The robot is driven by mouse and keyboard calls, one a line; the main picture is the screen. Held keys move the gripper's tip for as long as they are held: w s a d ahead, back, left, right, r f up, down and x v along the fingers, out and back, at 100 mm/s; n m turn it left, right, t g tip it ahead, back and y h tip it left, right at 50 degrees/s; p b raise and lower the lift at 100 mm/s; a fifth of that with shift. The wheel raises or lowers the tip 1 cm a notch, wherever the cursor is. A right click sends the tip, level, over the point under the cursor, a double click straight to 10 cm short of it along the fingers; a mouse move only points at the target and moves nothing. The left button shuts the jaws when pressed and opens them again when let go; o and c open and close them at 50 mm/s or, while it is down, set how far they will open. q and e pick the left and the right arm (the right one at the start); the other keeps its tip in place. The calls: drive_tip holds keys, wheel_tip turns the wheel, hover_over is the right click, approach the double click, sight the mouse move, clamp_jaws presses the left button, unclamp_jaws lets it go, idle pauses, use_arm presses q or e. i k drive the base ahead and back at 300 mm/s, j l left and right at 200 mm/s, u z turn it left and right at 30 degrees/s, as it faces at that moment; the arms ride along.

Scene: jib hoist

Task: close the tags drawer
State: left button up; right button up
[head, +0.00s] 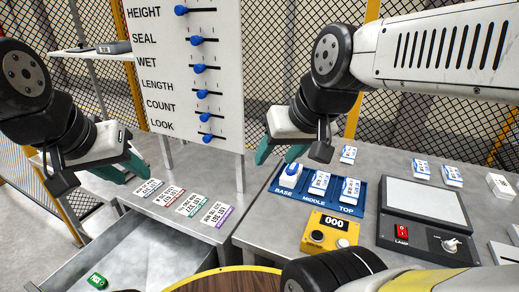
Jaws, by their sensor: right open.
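The tags drawer (150,252) is pulled open at the lower left, below the grey worktop. A green tag (97,281) lies on its floor. Its near part runs out of the picture, so I cannot see its full front. My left gripper (128,172) hangs above the worktop's left part, up and behind the drawer and apart from it. I cannot tell whether its teal fingers are parted. My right gripper (280,152) is open and empty, in front of the slider board's right side and near the blue tray, away from the drawer.
Several printed cards (190,204) lie on the worktop behind the drawer. A white slider board (190,70) stands upright there. On the right are a blue tray (335,206), a yellow counter (330,236) and a lamp panel (430,205). A round wooden top (235,282) is close in front.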

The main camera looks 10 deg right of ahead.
sight(142, 252)
drive_tip(key=k+j+u, duration=0.15)
drive_tip(key=u, duration=0.25)
drive_tip(key=k+j+u, duration=0.15)
drive_tip(key=u, duration=0.3)
drive_tip(key=j+u, duration=0.4)
drive_tip(key=k+l, duration=0.1)
drive_tip(key=l, duration=0.25)
drive_tip(key=k+l, duration=0.15)
drive_tip(key=l, duration=0.15)
drive_tip(key=k+l, duration=0.1)
drive_tip(key=l, duration=0.25)
